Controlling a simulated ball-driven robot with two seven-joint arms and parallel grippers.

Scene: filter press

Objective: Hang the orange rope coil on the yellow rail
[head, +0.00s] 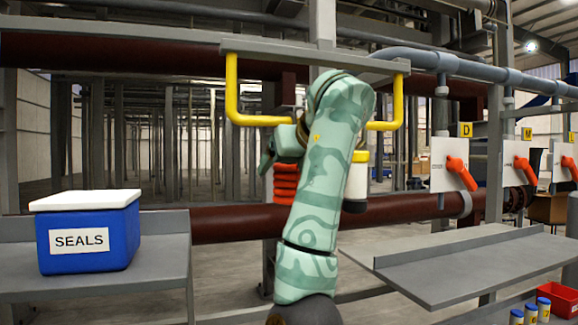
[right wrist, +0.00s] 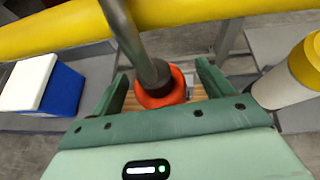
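The yellow rail (head: 262,120) hangs from a grey beam in the head view, its middle hidden behind my right arm. It crosses the top of the right wrist view (right wrist: 210,12). The orange rope coil (head: 286,184) is below the rail, just left of my arm. In the right wrist view its orange top (right wrist: 160,97) lies under a dark grey metal rod (right wrist: 138,45). The rod passes in front of the rail; its upper end is out of view. My right gripper (right wrist: 163,80) is open, its fingers on either side of the rod with gaps. My left gripper is not in view.
A white cylinder with a yellow band (head: 355,172) is right of the coil, partly behind my arm. A blue SEALS box (head: 90,240) stands on the left grey shelf (head: 160,275). A bare grey shelf (head: 460,265) and orange-handled switches (head: 461,172) are at right.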

